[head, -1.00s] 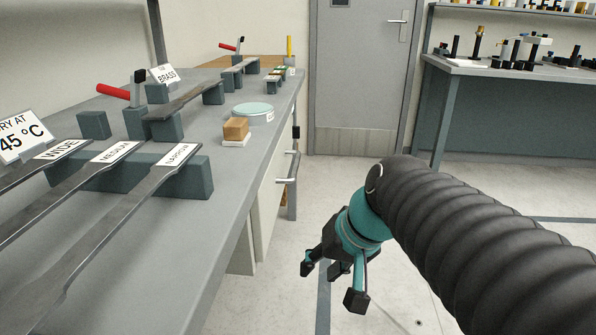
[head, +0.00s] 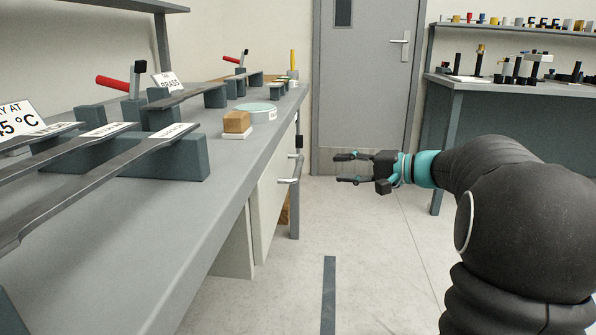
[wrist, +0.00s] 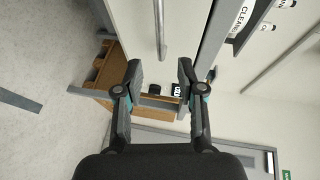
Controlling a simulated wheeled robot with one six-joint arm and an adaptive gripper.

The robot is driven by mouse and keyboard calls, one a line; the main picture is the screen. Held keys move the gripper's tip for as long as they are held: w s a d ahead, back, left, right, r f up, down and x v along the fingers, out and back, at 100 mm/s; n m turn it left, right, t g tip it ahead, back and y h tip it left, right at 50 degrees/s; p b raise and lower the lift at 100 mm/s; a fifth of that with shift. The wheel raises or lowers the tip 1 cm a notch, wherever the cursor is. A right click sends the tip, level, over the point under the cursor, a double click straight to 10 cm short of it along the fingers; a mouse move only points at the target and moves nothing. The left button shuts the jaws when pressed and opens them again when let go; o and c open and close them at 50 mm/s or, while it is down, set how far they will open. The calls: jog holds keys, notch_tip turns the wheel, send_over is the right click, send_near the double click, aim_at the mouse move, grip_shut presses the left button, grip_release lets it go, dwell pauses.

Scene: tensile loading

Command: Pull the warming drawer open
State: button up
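The drawer under the left bench has a pale front (head: 270,205) and a silver bar handle (head: 289,181). It looks shut, though I see its front only at a steep angle. My gripper (head: 342,168) is open and empty, to the right of the handle, with its fingers pointing left toward the bench. In the wrist view, the bar handle (wrist: 160,30) lies ahead of my open gripper (wrist: 159,70), roughly in line with the gap between the fingers. The fingers do not touch it.
The grey bench (head: 225,165) carries metal specimens on blocks, a wooden block (head: 237,122) and a round pale dish (head: 257,113). A door (head: 365,80) stands behind, and another bench (head: 500,88) at the right. The floor between the benches is clear.

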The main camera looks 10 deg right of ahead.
aim_at(299, 165)
jog(key=x, duration=1.3)
jog(key=shift+s, duration=0.1)
grip_shut()
